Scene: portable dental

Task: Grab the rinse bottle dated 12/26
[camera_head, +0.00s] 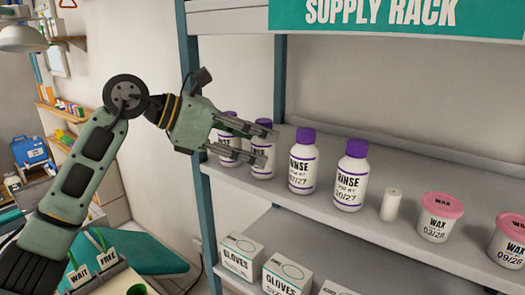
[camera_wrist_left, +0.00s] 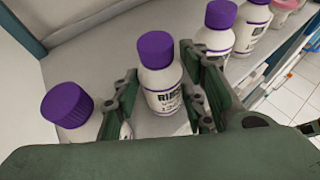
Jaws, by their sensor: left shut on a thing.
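Several white rinse bottles with purple caps stand in a row on the upper shelf. My left gripper (camera_head: 267,147) is shut on the second bottle from the left (camera_head: 262,168), with a finger on either side. In the left wrist view this held bottle (camera_wrist_left: 158,72) is upright between the fingers (camera_wrist_left: 162,88); its date seems to begin with 12, the rest unclear. The leftmost bottle (camera_head: 228,155) is partly behind the fingers; in the left wrist view it (camera_wrist_left: 67,105) is outside them. Two more bottles (camera_head: 302,165) (camera_head: 350,178) stand to the right, dates apparently ending in 27.
A plain white cylinder (camera_head: 390,205) and pink-lidded wax tubs (camera_head: 439,218) stand further right on the shelf (camera_head: 330,207). Glove boxes (camera_head: 287,275) are on the lower shelf. A teal rack post (camera_head: 190,110) is close to the left gripper.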

